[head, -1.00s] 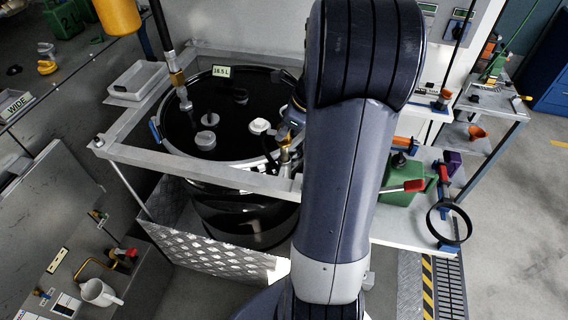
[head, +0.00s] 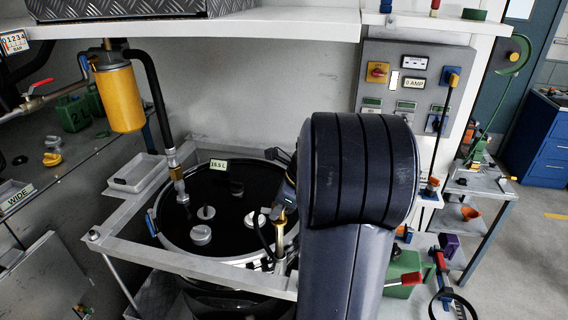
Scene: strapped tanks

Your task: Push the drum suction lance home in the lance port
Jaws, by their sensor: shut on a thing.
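The black drum (head: 222,247) stands inside a grey frame, with a "16.5 L" label and several pale caps on its dark lid. My gripper (head: 284,203) is largely hidden behind my own arm, over the right side of the drum. It is shut on a slim upright part with a brass-coloured section (head: 280,218), which appears to be the suction lance. A dark hose curves beside it. The lance's lower end is near the drum's right rim. The lance port is not clearly visible, so I cannot tell how deep the lance sits.
A yellow canister (head: 120,97) and black hose hang at the left, the hose running to a brass fitting (head: 178,180) on the lid. A shelf (head: 250,24) overhangs the back. A control panel (head: 412,88) and green box (head: 404,272) are at the right.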

